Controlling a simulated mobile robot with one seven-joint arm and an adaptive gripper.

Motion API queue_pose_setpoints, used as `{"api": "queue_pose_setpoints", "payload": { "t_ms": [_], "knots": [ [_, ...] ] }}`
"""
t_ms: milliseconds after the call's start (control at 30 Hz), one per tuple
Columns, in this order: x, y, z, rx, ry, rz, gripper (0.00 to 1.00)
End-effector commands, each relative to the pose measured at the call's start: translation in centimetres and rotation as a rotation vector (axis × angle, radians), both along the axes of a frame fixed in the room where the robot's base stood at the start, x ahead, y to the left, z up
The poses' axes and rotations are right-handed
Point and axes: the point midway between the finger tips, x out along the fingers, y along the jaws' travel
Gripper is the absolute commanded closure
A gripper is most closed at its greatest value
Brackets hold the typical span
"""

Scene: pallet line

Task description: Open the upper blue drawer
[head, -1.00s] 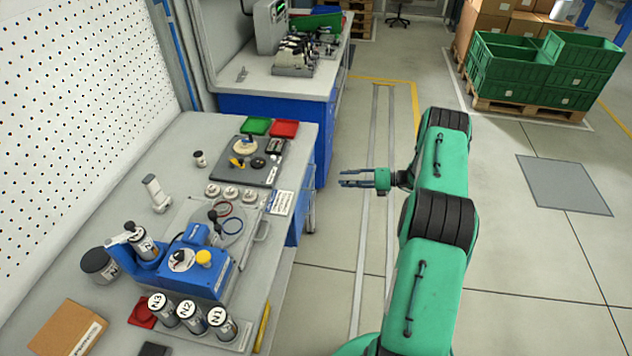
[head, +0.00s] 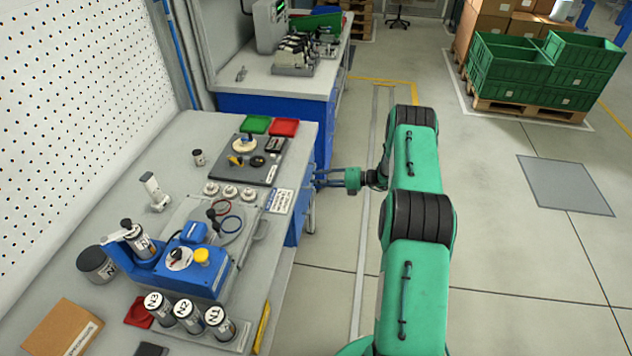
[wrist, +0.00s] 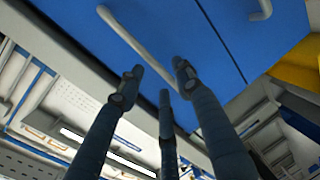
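The blue drawer front (wrist: 185,30) fills the top of the wrist view. A light grey bar handle (wrist: 125,35) runs slantwise across it. My gripper (wrist: 157,78) is open, with its dark fingers spread on both sides of the handle's line and their tips close to it. Contact cannot be told. In the head view my gripper (head: 318,179) is beside the workbench's right side, near the blue drawer unit (head: 292,233), which is mostly hidden under the top. The drawer front looks flush with its surroundings.
A second handle (wrist: 262,10) shows on the blue front at the upper right of the wrist view. The workbench top (head: 185,135) carries canisters, a blue device and small trays. A second bench (head: 235,83) stands behind.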

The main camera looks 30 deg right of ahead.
Motion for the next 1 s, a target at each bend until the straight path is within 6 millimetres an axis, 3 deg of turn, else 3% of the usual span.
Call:
{"api": "queue_pose_setpoints", "payload": {
  "t_ms": [500,700,1000],
  "knots": [
    [0.88,0.84,-0.22,0.000,0.000,-0.001,0.65],
    [0.87,0.84,-0.23,0.000,0.000,-0.001,1.00],
    [0.80,0.77,-0.25,0.000,0.000,-0.001,1.00]
  ]
}}
